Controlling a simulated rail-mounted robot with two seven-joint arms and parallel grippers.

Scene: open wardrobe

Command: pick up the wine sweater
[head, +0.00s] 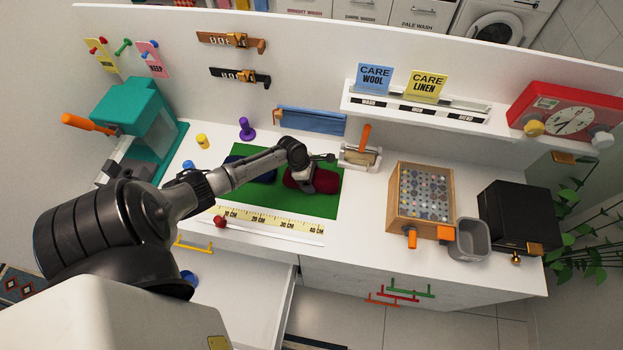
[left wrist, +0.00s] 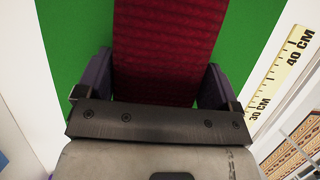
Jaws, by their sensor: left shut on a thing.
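The wine sweater (head: 325,181) is a dark red folded knit on the green mat (head: 297,203), near the mat's right side. My left gripper (head: 303,184) reaches over it from the left. In the left wrist view the sweater (left wrist: 168,45) lies between the two fingers of the left gripper (left wrist: 158,85), which is shut on it. Green mat shows on both sides of it there. I cannot tell whether the sweater is lifted off the mat. A dark blue folded thing (head: 236,159) lies on the mat to the left, partly hidden by my arm. My right gripper is not in view.
A yellow ruler (head: 270,221) runs along the mat's front edge, with a red ball (head: 220,221) by it. A lint roller (head: 360,156) stands right of the mat. A button box (head: 425,195), grey bin (head: 470,240) and black box (head: 512,215) are farther right. A drawer (head: 240,290) stands open below.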

